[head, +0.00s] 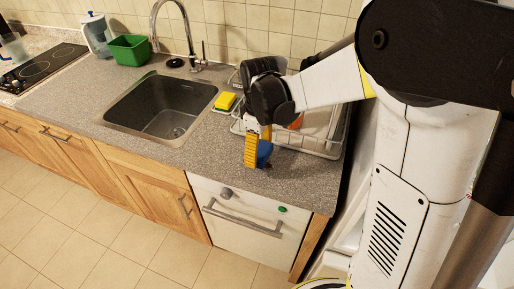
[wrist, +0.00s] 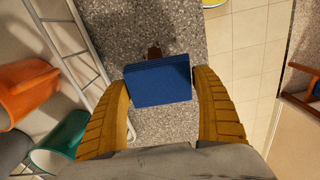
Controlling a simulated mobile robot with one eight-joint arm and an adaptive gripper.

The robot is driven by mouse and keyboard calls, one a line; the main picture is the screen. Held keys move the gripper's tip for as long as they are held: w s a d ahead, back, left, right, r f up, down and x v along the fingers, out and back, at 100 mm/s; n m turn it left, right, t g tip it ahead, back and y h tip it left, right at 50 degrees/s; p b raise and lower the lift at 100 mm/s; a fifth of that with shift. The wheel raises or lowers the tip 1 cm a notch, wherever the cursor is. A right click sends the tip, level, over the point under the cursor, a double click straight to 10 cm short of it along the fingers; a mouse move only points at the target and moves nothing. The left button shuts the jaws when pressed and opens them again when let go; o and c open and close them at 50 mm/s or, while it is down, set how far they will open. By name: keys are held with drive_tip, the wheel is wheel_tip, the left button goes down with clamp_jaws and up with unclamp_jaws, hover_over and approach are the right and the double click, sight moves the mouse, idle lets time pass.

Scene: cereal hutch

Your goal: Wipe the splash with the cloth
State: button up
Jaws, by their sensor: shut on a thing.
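The blue cloth (wrist: 158,86) is a folded rectangular pad between the two yellow fingers of my gripper (wrist: 161,80), which is shut on it. In the head view, the cloth (head: 264,153) shows beside the gripper (head: 257,150), low over the grey counter near its front edge. I cannot tell whether the cloth touches the counter. The splash (wrist: 154,51) is a small dark brown patch on the speckled counter, just past the cloth's far edge in the wrist view. Part of it may be hidden under the cloth.
A white wire dish rack (head: 325,143) with orange and green dishes stands close beside my gripper. The counter's front edge is close by, above a white appliance (head: 245,222). A green tub (head: 130,48) stands farther left.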

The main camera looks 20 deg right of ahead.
sight(273, 167)
wheel_tip(273, 167, down, 4)
drive_tip(key=shift+f+b, duration=0.1)
drive_tip(key=shift+b, duration=0.95)
drive_tip(key=shift+s+d+r, duration=0.1)
drive_tip(key=shift+d+r, duration=0.1)
drive_tip(key=shift+r, duration=0.15)
drive_tip(key=shift+c, duration=1)
drive_tip(key=s+d, duration=0.2)
drive_tip(key=shift+d+f+p, duration=0.15)
drive_tip(key=shift+d+p, duration=0.15)
drive_tip(key=shift+d, duration=0.05)
drive_tip(key=shift+s+d, duration=0.25)
drive_tip(key=shift+d, duration=0.1)
drive_tip(key=w+a, duration=0.2)
drive_tip(key=shift+a, duration=0.35)
drive_tip(key=shift+w+a, duration=0.5)
drive_tip(key=shift+a, duration=0.15)
drive_tip(key=r+p, duration=0.1)
drive_tip(key=r, duration=0.1)
drive_tip(key=r+p, duration=0.1)
drive_tip(key=r, duration=0.1)
drive_tip(key=shift+s+d, duration=0.15)
drive_tip(key=shift+s, duration=0.05)
drive_tip(key=shift+w+r+p, duration=0.15)
drive_tip(key=shift+r+p, duration=1.55)
drive_tip(key=shift+r, duration=0.45)
drive_tip(key=shift+f, duration=0.1)
